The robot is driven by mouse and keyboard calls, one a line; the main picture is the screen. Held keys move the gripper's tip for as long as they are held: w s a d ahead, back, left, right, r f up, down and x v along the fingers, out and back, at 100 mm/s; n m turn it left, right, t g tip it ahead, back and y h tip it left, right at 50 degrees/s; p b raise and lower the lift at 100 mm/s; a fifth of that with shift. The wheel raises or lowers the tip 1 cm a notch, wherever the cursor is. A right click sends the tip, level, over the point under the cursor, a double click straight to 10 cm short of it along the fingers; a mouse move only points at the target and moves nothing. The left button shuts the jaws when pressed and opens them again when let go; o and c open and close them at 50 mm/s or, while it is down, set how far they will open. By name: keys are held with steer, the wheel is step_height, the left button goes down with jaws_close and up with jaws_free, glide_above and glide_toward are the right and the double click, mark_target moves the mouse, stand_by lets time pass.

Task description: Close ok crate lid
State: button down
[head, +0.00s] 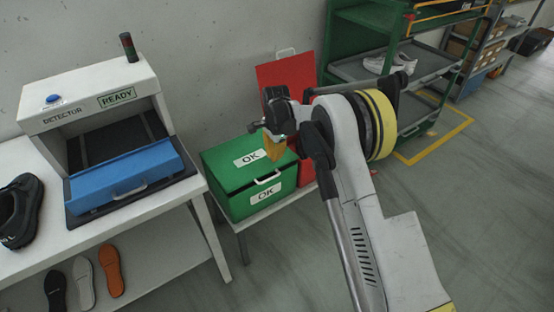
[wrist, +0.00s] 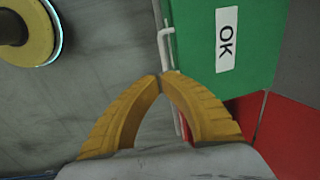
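The green OK crate (head: 231,198) stands on a low stand beside the detector table. Its green lid (head: 223,160) lies flat over the top, with a white OK label and a white handle (head: 267,177) at the front edge. My gripper (head: 274,150) is above the lid's right part in the head view, with yellow fingers pointing down. In the wrist view my gripper (wrist: 160,76) has its fingertips together, with nothing seen between them. The lid (wrist: 255,50) and its white handle (wrist: 166,47) show just beyond the tips. I cannot tell whether the tips touch the lid.
A red crate (head: 306,173) stands right behind the green one, its red lid (head: 285,76) raised. Green shelving (head: 340,60) stands behind; floor at right is open.

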step_height(320, 180, down, 12)
steer(key=b, duration=0.4)
steer(key=shift+w+a, duration=0.25)
steer(key=shift+w, duration=0.1)
steer(key=shift+t+y, duration=0.5)
steer(key=shift+t, duration=0.2)
steer(key=f+b, duration=0.1)
steer(key=f, duration=0.1)
steer(key=f+b, duration=0.1)
steer(key=f, duration=0.2)
steer(key=shift+s+d+b, duration=0.15)
steer(key=shift+s+b, duration=0.05)
steer(key=shift+b, duration=0.2)
steer(key=shift+r, duration=0.15)
